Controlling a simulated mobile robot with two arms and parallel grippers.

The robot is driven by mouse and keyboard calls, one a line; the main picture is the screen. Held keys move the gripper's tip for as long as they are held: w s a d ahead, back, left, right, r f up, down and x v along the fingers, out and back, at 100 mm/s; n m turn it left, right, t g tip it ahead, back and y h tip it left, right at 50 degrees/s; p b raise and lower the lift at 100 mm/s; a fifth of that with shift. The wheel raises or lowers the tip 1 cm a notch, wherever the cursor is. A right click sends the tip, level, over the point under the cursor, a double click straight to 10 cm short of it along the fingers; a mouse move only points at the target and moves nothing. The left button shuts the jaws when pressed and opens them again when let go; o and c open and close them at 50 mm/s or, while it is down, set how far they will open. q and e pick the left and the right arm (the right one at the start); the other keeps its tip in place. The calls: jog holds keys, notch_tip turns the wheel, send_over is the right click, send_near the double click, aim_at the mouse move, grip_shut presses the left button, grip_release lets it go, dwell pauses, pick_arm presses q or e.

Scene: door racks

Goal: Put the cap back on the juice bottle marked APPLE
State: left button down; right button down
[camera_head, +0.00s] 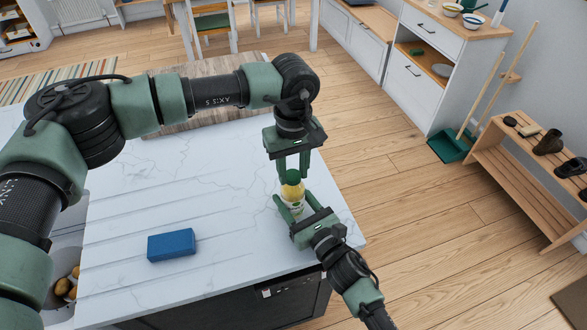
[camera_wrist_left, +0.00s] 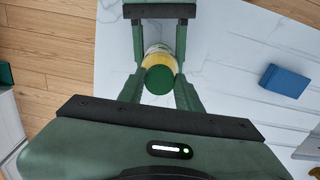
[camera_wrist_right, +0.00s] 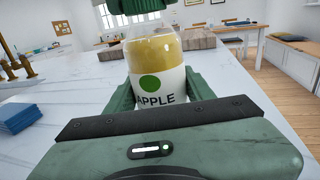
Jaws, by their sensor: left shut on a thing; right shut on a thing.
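The juice bottle (camera_head: 291,194) stands upright near the counter's right end, yellow with a white label. In the right wrist view the label on the bottle (camera_wrist_right: 160,82) reads APPLE beside a green dot. My right gripper (camera_head: 294,205) is shut around the bottle's body from the near side. The green cap (camera_head: 293,176) is at the bottle's top, between the fingers of my left gripper (camera_head: 292,171), which points down and is shut on it. I cannot tell whether the cap is seated.
A blue block (camera_head: 172,245) lies on the white marble counter (camera_head: 225,205), left of the bottle. It also shows in the left wrist view (camera_wrist_left: 285,80). The counter between block and bottle is clear. The counter's right edge is close to the bottle.

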pick_arm(q)
jog(key=m, duration=0.6)
jog(key=shift+a+m, duration=0.1)
jog(key=shift+m, duration=0.3)
jog(key=m, duration=0.8)
jog(key=shift+w, duration=0.1)
jog(key=c, duration=1)
grip_release()
jog(key=shift+o, duration=0.2)
jog(key=shift+r, duration=2.25)
